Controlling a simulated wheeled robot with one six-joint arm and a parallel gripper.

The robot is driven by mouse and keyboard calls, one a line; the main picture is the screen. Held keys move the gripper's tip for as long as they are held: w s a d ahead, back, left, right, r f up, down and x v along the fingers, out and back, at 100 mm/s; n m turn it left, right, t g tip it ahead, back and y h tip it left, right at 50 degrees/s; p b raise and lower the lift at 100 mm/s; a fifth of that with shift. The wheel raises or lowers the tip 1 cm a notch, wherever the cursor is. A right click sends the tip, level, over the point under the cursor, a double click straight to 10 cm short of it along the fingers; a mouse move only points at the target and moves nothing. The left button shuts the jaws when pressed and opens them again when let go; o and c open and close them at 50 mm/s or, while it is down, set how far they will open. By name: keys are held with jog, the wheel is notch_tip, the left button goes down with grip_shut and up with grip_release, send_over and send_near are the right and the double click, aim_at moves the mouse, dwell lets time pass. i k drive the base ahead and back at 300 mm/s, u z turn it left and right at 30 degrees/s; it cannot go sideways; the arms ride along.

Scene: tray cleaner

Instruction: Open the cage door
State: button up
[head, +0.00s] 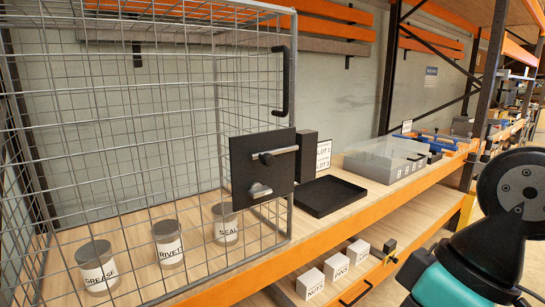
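A grey wire-mesh cage (217,100) stands on the wooden bench top at the left. The cage's front mesh looks shut, with no clear gap at its right edge. A black vertical handle (287,80) sits high on that right edge. Below it is a black latch plate (241,150) with a horizontal grey lever (275,154) and a second grey knob (260,190) under it. Through the mesh I see cans marked GREASE (97,268), RIVET (167,243) and SEAL (225,224). My gripper is not visible; only black and teal links of my arm show at the lower right, apart from the cage.
A black tray (322,196), a dark upright box (305,152) and a clear-lidded case (385,159) sit right of the cage. White boxes (310,284) stand on the lower shelf near a black drawer-type handle (355,292). The orange bench edge (330,232) runs along the front.

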aim_at(280, 177)
jog(key=u, duration=1.6)
jog(key=i, duration=0.75)
jog(key=z, duration=2.7)
